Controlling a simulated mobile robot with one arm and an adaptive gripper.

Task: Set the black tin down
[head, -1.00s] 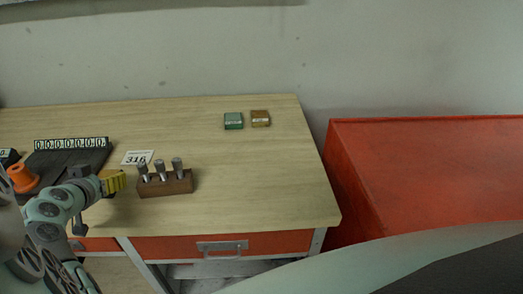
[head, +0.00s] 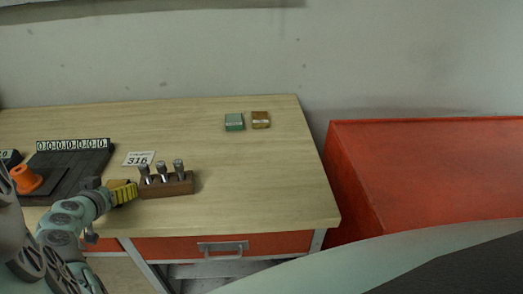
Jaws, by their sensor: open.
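My gripper (head: 124,191), with yellow ribbed fingers, is at the lower left in the head view, close to the left end of a wooden block (head: 168,186). No object shows held in it, and the gap between its fingers is hard to make out. I cannot pick out a black tin in this view. Two small tins stand at the back right of the workbench (head: 255,175), a green one (head: 234,122) and a brown-amber one (head: 260,120), slightly apart.
The block holds three metal pins. A card reading 316 (head: 138,159) lies behind it. A dark device with a row of digits (head: 72,158) and an orange cone-shaped part (head: 26,180) are at the left. A red cabinet (head: 430,170) stands right of the bench. The bench's right half is largely clear.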

